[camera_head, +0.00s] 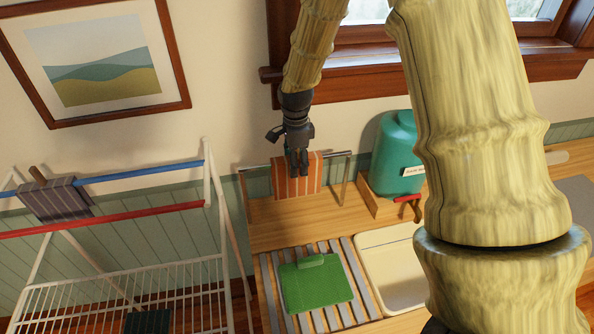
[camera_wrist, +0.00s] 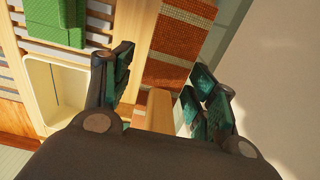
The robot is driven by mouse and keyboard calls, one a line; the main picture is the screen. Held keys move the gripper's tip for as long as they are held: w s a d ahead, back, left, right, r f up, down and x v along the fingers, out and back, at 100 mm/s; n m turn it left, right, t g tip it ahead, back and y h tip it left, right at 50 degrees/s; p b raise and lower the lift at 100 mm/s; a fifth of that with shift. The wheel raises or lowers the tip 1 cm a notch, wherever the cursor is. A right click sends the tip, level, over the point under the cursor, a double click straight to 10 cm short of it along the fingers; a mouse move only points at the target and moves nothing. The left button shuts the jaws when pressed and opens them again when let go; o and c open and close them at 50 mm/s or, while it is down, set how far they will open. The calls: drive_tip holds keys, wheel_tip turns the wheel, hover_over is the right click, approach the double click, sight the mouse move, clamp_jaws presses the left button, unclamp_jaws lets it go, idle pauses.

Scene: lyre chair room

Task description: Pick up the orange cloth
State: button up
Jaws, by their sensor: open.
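The orange cloth (camera_head: 311,178) has pale stripes and hangs over a thin metal rail at the back of the wooden counter, below the window. In the wrist view the cloth (camera_wrist: 182,45) shows as an orange woven surface ahead of the fingers, running up to the top edge. My gripper (camera_head: 299,172) is in front of the cloth in the head view and hides part of it. In the wrist view my gripper (camera_wrist: 160,80) has its two dark green fingers apart, with the cloth's lower part showing between and beyond them. I cannot tell whether a finger touches the cloth.
A teal water container (camera_head: 396,155) with a red tap stands right of the rail. A white drying rack (camera_head: 160,283) with a dark striped cloth (camera_head: 55,201) stands at left.

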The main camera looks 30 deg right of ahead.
drive_tip(key=c, duration=1)
drive_tip(key=shift+c, duration=0.2)
drive_tip(key=shift+r, duration=0.15)
wheel_tip(320, 180, up, 16)
drive_tip(key=b, duration=0.5)
drive_tip(key=shift+r+b, duration=0.25)
drive_tip(key=shift+b, duration=0.05)
drive_tip(key=shift+r+p, duration=0.45)
drive_tip(key=shift+r, duration=0.25)
drive_tip(key=shift+f, duration=0.1)
